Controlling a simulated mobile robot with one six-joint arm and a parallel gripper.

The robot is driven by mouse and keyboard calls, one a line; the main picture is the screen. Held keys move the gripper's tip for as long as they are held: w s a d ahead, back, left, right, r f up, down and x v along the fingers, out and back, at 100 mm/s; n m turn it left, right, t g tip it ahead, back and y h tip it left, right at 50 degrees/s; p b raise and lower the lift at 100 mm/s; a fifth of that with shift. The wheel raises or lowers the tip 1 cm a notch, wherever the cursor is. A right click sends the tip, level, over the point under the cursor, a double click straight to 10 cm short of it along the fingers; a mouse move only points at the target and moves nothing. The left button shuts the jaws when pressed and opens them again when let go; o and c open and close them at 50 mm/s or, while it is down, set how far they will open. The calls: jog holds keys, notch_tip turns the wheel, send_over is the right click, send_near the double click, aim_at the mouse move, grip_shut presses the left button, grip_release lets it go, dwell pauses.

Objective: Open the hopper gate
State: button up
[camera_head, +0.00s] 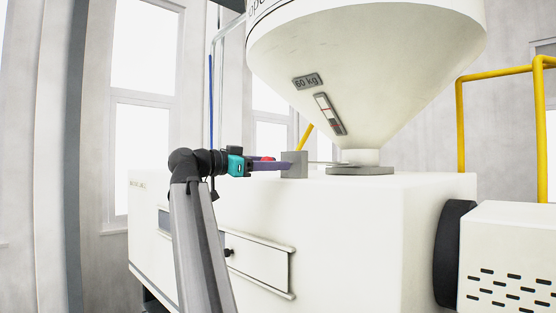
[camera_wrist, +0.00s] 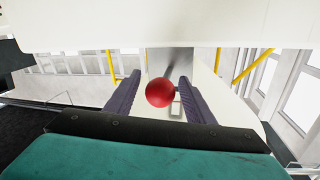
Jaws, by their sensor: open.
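The hopper (camera_head: 370,75) is a large pale cone whose narrow neck (camera_head: 361,157) meets a grey flange on top of the white machine body. A thin metal piece (camera_head: 328,163) runs from the neck towards a grey block (camera_head: 294,158). A red ball knob (camera_wrist: 160,92) on a dark rod is in the wrist view, between the two purple fingers, with a gap on each side. A bit of the red knob (camera_head: 267,158) shows above the fingers in the head view. My gripper (camera_head: 287,166) is open. I cannot tell how deep the knob sits between the fingers.
The white machine body (camera_head: 340,220) fills the space below, with a railed panel (camera_head: 258,262) on its front. Yellow rails (camera_head: 461,120) stand at the right, near a white vented unit (camera_head: 510,255). Tall windows (camera_head: 142,120) are behind at the left.

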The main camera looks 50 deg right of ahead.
jog(key=shift+x, duration=1.1)
grip_shut()
